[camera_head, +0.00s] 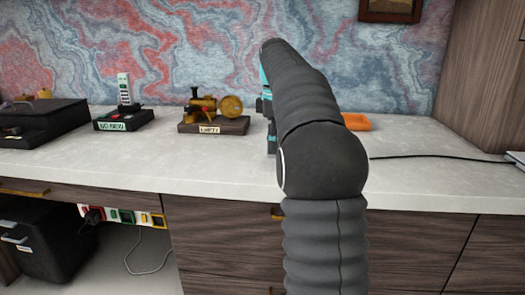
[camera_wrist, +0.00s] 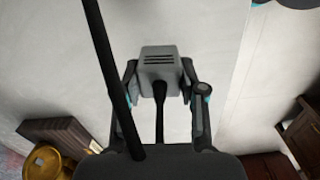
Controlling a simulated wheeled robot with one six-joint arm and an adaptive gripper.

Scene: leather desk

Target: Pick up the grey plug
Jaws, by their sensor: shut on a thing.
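The grey plug (camera_wrist: 158,62) shows in the wrist view as a boxy block with dark slots on its face. My gripper (camera_wrist: 160,76) is shut on it, with one dark finger at each side. A black cord (camera_wrist: 160,118) runs from the plug back toward the gripper's palm. In the head view my own arm hides the plug and most of the gripper.
A brass model on a wooden base (camera_head: 214,125) stands left of my arm; its brass part (camera_wrist: 45,165) shows in the wrist view. A labelled phone stand (camera_head: 124,119) is farther left. An orange cloth (camera_head: 356,121) and a black cable (camera_head: 440,157) lie right.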

